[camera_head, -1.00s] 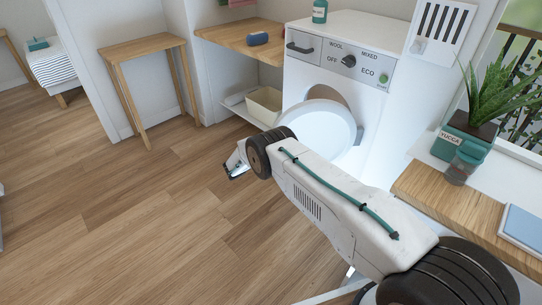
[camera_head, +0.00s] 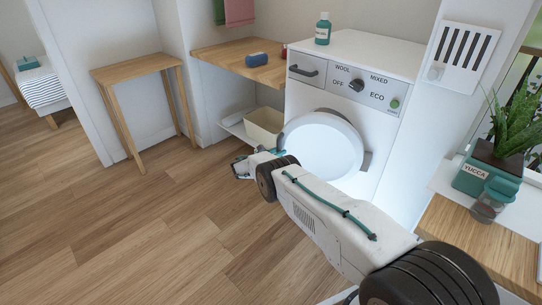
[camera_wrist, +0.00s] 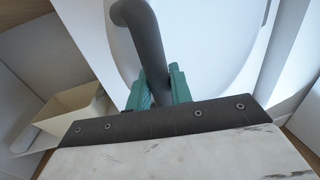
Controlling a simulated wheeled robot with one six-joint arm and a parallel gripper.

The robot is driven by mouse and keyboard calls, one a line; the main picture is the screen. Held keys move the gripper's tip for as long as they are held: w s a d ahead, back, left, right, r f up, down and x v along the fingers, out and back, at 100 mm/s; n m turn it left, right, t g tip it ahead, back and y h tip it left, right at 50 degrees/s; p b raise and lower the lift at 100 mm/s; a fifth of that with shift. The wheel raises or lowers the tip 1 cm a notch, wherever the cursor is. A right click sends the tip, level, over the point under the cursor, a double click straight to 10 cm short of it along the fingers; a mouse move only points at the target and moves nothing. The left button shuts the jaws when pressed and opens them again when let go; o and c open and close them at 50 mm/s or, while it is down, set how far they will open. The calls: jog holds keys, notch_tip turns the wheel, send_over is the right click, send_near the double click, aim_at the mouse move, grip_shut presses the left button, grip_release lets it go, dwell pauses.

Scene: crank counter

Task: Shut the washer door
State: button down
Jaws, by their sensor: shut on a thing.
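The washer (camera_head: 345,75) stands against the wall with a white front and a grey control panel. Its round white door (camera_head: 322,147) covers most of the round opening; a grey rim shows above it. I cannot tell whether it sits flush. In the wrist view the door (camera_wrist: 205,45) fills the upper middle. My gripper (camera_wrist: 158,88) has its green fingers shut on the dark grey curved door handle (camera_wrist: 146,42). In the head view my gripper (camera_head: 268,152) is at the door's left edge, partly hidden by my arm.
A beige bin (camera_head: 264,125) stands on a low shelf left of the washer, also in the wrist view (camera_wrist: 70,112). A wooden counter (camera_head: 235,62) and a wooden side table (camera_head: 135,68) are further left. The floor (camera_head: 130,225) at left is clear.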

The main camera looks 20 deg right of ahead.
jog(key=shift+w+d, duration=0.65)
jog(key=shift+d, duration=0.15)
jog(key=shift+w, duration=0.1)
jog(key=c, duration=1.3)
grip_release()
jog(key=shift+a, duration=0.2)
jog(key=shift+a, duration=0.65)
jog(key=v, duration=0.6)
jog(key=shift+a, duration=0.2)
